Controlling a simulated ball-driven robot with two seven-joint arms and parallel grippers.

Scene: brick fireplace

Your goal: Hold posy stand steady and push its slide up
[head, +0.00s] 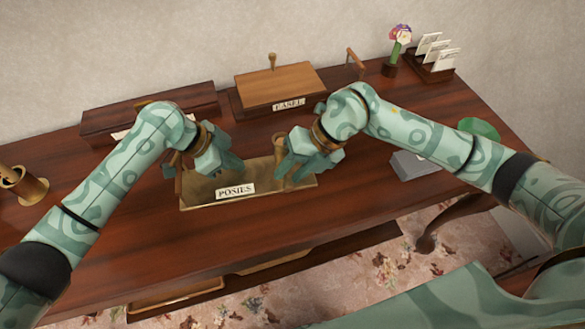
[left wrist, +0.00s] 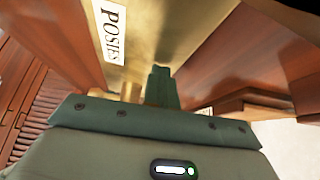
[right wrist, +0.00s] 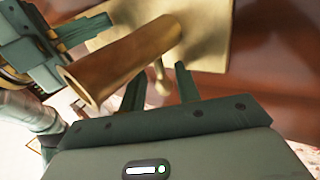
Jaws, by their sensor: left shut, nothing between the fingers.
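The posy stand is a flat brass base (head: 210,199) with a white "POSIES" label (head: 235,190), lying on the desk. One brass tube stands at its left end (head: 178,175); a second brass part shows by my right gripper (head: 287,172). My left gripper (head: 238,170) is shut and empty over the base; its closed fingers (left wrist: 160,72) show in the left wrist view. My right gripper is open. In the right wrist view its fingers are apart (right wrist: 160,70), with a small brass knob (right wrist: 162,78) between them and a brass tube (right wrist: 120,65) beside them. Contact is unclear.
Behind the stand are a wooden easel box (head: 275,84) and a dark box (head: 110,120). A flower in a small holder (head: 396,50) and a card rack (head: 435,60) stand at the back right. Brass cups (head: 25,185) are at the left. The front desk strip is clear.

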